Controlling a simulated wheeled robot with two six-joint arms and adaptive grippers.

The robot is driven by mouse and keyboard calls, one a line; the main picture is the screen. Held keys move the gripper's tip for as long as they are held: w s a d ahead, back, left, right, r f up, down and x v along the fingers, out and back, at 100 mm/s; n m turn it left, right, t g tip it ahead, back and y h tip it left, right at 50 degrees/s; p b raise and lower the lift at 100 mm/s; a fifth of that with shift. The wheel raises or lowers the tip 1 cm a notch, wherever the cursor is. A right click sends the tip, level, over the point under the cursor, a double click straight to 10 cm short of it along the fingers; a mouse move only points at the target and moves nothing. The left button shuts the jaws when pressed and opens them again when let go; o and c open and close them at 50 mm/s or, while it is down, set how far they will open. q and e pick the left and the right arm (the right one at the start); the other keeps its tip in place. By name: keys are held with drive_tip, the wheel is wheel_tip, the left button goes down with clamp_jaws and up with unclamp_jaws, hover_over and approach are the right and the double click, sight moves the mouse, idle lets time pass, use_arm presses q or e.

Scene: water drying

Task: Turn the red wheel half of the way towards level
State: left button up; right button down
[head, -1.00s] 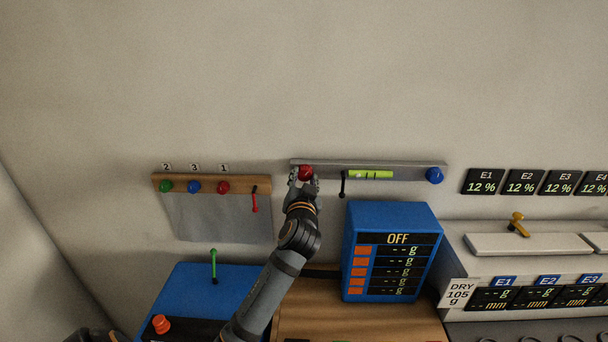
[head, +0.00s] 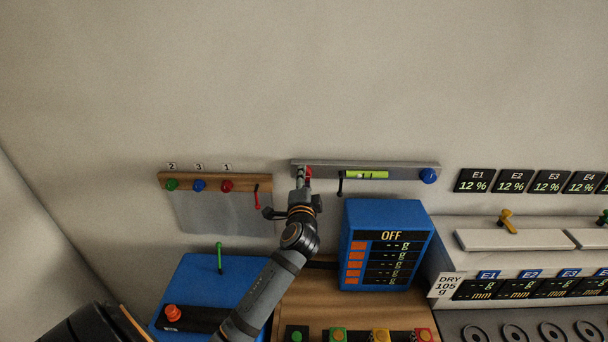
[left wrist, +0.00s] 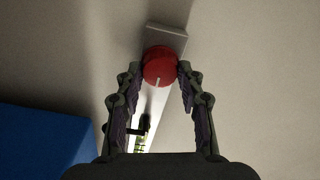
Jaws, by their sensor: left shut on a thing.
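The red wheel (head: 308,172) sits at the left end of a grey metal bar (head: 401,172) on the wall. My left gripper (head: 303,178) is at the wheel and partly covers it. In the left wrist view the red wheel (left wrist: 159,67) lies between the fingertips of my left gripper (left wrist: 160,75), which is shut on it. A pale mark shows on the wheel's lower edge. A yellow-green level vial (head: 367,175) sits on the bar, right of the wheel. My right gripper is not clearly in view.
A blue wheel (head: 428,176) is at the bar's right end. A black lever (head: 340,183) hangs below the bar. A blue box reading OFF (head: 388,212) stands right of my arm. A wooden rail (head: 243,181) with coloured knobs is at left.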

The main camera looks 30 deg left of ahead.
use_arm(q)
drive_tip(key=shift+m+p, duration=0.6)
drive_tip(key=shift+m, duration=0.5)
drive_tip(key=o, duration=1.2)
drive_tip(key=v, duration=0.7)
drive_tip(key=shift+s+d, duration=0.1)
drive_tip(key=shift+s, duration=0.15)
